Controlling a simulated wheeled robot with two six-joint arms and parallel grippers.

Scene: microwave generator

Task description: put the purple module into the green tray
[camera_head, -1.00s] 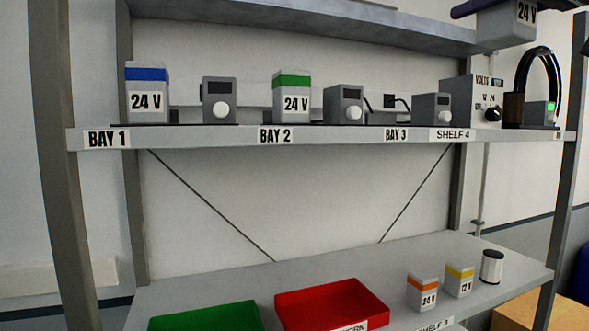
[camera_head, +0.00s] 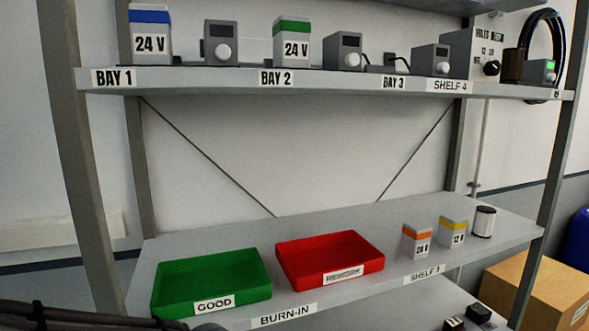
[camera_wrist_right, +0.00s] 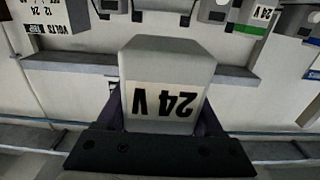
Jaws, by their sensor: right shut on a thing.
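A pale grey module (camera_wrist_right: 165,65) with an upside-down 24 V label fills the middle of the right wrist view. Dark purple shows at both its sides by the jaws; I cannot tell whether this is its coloured band. My right gripper (camera_wrist_right: 160,125) is shut on this module, with open air around it. The green tray (camera_head: 212,282), labelled GOOD, stands on the lower shelf at the left in the head view, and its visible inside is empty. Neither the held module nor my right gripper shows in the head view. My left gripper is not in view.
The red tray (camera_head: 330,258), labelled REWORK, stands right of the green one. Orange-banded (camera_head: 415,241) and yellow-banded (camera_head: 452,232) modules and a white cylinder (camera_head: 483,222) stand farther right. The upper shelf (camera_head: 330,80) holds blue-banded and green-banded modules and several grey devices.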

